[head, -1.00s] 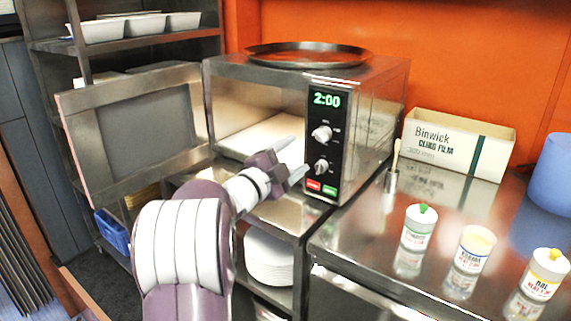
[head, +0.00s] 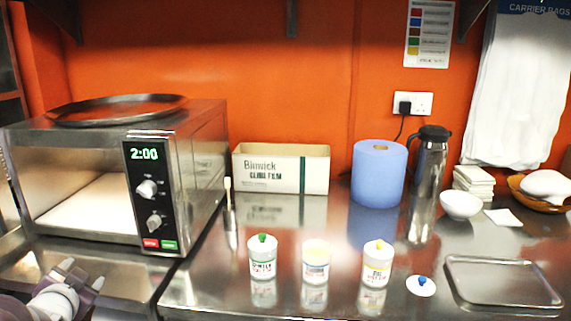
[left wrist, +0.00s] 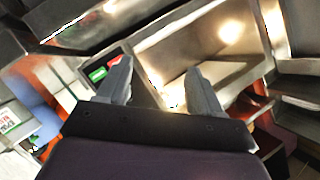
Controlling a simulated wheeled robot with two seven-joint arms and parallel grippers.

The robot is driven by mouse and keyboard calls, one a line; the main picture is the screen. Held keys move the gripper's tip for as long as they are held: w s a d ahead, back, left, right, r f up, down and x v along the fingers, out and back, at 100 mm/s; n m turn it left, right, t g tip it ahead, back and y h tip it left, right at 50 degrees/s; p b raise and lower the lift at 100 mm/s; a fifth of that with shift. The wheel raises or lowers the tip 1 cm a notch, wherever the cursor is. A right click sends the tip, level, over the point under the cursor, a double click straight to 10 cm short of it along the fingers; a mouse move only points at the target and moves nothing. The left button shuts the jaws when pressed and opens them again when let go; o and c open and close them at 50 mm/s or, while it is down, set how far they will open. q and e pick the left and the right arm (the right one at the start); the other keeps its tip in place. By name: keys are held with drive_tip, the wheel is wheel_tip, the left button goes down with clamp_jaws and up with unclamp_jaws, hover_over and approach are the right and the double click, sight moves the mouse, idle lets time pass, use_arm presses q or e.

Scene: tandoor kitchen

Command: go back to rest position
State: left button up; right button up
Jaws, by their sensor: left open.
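My left gripper (head: 76,272) is at the lower left of the head view, in front of and below the microwave (head: 175,165). It is open, with nothing between its fingers. In the left wrist view its two grey fingers (left wrist: 160,85) stand apart, with the microwave's red and green buttons (left wrist: 106,68) close behind the left finger. The microwave reads 2:00 and its lit cavity is open to view; its door is out of the head view. My right gripper is not in view.
A round pan (head: 118,109) lies on the microwave.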

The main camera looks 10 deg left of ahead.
use_arm(q)
drive_tip(key=s+d+f+n+g+h, duration=0.2)
drive_tip(key=s+d+f+n+g, duration=0.4)
drive_tip(key=d+f, duration=0.5)
drive_tip(key=s+d+f+g+h, duration=0.3)
drive_tip(key=s+d+f+g, duration=0.25)
drive_tip(key=s+d, duration=0.45)
drive_tip(key=d+m+h, duration=0.1)
drive_tip(key=d+m, duration=0.2)
drive_tip(key=d, duration=0.6)
wheel_tip(320, 180, up, 17)
drive_tip(key=a+p, duration=0.1)
drive_tip(key=p, duration=1.6)
drive_tip(key=shift+n, duration=0.4)
drive_tip(key=shift+a+r+g, duration=0.1)
drive_tip(key=shift+g, duration=0.15)
